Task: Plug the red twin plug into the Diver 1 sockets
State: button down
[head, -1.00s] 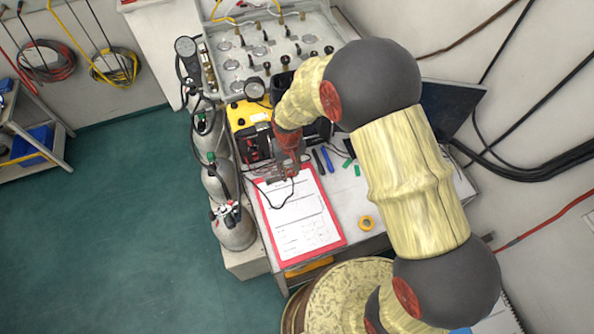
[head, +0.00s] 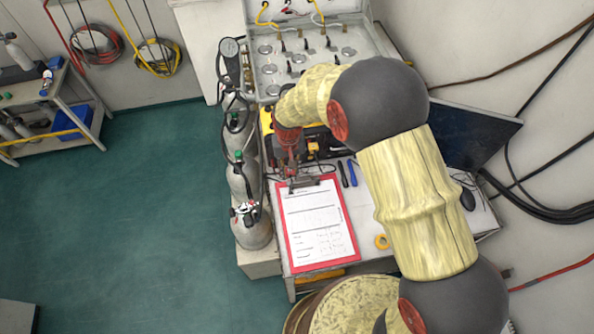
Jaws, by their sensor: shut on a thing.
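My gripper (head: 290,170), with red-brown parts, points down in front of the yellow box (head: 266,121), just beyond the clipboard (head: 318,225). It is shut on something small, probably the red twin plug. The plug cannot be made out against the red-brown gripper. The yellow box has a dark front that my gripper and forearm partly cover. The Diver 1 sockets and their labels are too small or hidden to tell.
A grey panel with gauges and valves (head: 300,68) stands behind the box. Grey cylinders (head: 243,180) line the table's left side. Pens (head: 347,173) and a yellow tape roll (head: 381,241) lie right of the clipboard. A dark screen (head: 470,135) stands at right.

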jog(key=shift+a+r, duration=0.35)
jog(key=shift+a, duration=0.4)
jog(key=shift+w+a, duration=0.2)
jog(key=shift+w, duration=0.7)
jog(key=shift+w+a, duration=0.25)
jog(key=shift+w, duration=0.65)
jog(key=shift+w+a, duration=0.2)
jog(key=shift+w, duration=0.7)
jog(key=shift+w+a+b, duration=0.25)
jog(key=shift+w+b, duration=0.3)
jog(key=shift+w, duration=0.4)
dwell(1.1)
jog(key=c, duration=1.4)
grip_release()
notch_tip(320, 180, up, 12)
jog(key=shift+f, duration=0.1)
